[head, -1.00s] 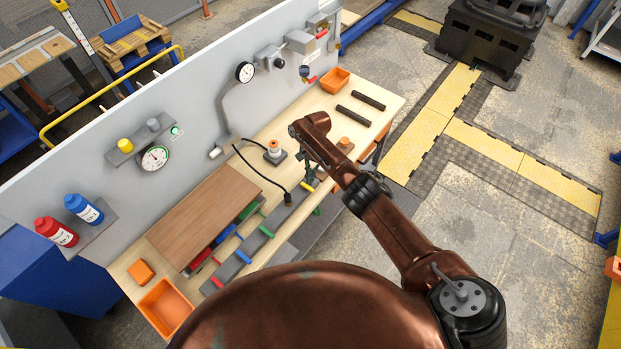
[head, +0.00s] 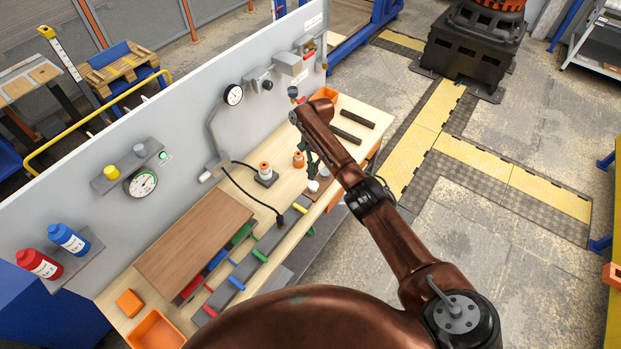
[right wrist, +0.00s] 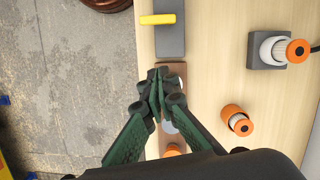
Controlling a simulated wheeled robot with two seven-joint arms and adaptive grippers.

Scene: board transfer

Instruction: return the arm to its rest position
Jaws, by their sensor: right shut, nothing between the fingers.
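My right gripper (head: 312,164) hangs over the workbench's front side, below the bent brown arm. In the right wrist view its green fingers (right wrist: 158,80) are together with nothing between them, above a small brown plate (right wrist: 176,70). The plate (head: 321,184) also shows in the head view, partly behind the arm, with white round parts on it. An orange-and-white fitting (head: 264,172) stands in a grey holder, left of the gripper. My left gripper is out of view.
A wooden board (head: 194,238) lies on the bench beside grey strips with coloured handles. A black cable (head: 250,190) loops near the holder. A grey upright panel (head: 185,120) backs the bench. Two dark bars (head: 352,118) lie at the far end. Open floor lies to the right.

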